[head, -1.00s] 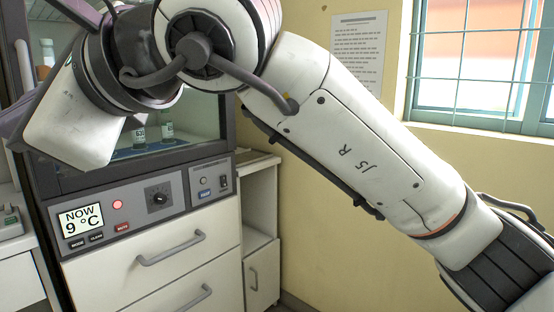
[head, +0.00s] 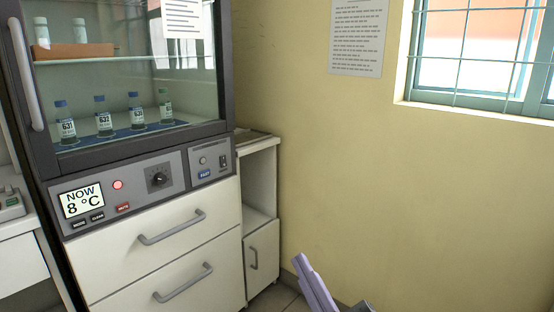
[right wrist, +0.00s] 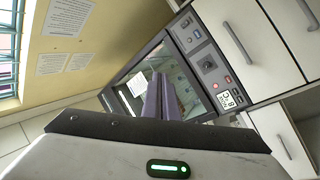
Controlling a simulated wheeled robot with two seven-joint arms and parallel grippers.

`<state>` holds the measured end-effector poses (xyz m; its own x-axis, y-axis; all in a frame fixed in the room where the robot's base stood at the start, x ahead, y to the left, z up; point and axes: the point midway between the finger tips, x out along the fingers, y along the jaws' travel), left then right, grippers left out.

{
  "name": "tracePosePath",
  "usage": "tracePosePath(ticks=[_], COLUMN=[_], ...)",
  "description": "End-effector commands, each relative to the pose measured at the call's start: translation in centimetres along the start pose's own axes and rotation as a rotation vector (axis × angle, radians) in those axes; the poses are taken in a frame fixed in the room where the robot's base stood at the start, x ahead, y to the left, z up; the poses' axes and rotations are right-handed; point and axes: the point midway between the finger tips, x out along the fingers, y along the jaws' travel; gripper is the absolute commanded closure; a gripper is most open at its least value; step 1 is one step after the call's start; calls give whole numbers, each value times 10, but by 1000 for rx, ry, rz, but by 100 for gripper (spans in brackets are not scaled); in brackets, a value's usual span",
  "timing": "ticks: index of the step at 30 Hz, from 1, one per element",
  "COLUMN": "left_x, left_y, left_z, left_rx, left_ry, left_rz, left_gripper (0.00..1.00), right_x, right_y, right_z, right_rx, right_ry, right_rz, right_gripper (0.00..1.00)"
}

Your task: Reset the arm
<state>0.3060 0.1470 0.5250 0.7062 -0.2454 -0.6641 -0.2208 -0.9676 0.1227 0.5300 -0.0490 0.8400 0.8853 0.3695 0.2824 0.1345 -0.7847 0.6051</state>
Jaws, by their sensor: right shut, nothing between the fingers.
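My right gripper (head: 302,262) shows at the bottom of the head view, in front of the lower cabinet and wall. Its purple fingers are together with nothing between them, and they also show in the right wrist view (right wrist: 159,82). The rest of my right arm is out of the head view. The incubator (head: 133,158) stands at the left with its glass door closed. It is well clear of my right gripper. My left gripper is not in view.
Several labelled bottles (head: 99,115) stand on the lower shelf inside the incubator. Its display (head: 81,201) reads 8 °C, with a red light beside it. White drawers (head: 165,240) are below. A yellow wall (head: 330,170) with a barred window (head: 478,60) is at the right.

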Motion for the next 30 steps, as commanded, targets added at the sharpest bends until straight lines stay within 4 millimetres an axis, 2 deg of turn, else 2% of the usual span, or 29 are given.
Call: tracePosePath(ticks=[1, 3, 5, 6, 9, 13, 19, 20, 21, 26, 30], left_x=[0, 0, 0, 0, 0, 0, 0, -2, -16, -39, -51], left_y=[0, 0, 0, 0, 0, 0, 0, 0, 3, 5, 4], left_z=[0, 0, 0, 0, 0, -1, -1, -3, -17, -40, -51], left_rx=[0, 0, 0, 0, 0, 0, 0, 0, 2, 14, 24], left_ry=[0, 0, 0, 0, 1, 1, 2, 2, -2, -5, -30], left_rz=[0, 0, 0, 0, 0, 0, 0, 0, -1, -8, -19], left_gripper=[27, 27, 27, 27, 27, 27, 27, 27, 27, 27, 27], right_x=[-25, -59, -91, -114, -169, -234, -324, -334, -321, -314, -310], right_y=[-14, -31, -47, -58, -83, -110, -143, -145, -131, -112, -98], right_z=[34, 72, 101, 117, 149, 172, 183, 181, 168, 150, 135], right_rx=[84, 196, 287, 345, 476, 610, 780, 800, 788, 768, 754], right_ry=[-107, -244, -359, -433, -604, -786, -1020, -1048, -1035, -1048, -1063], right_rz=[-26, -55, -78, -94, -127, -162, -204, -209, -206, -208, -211], right_gripper=[100, 100, 100, 100, 100, 100, 100, 100, 100, 100, 100])
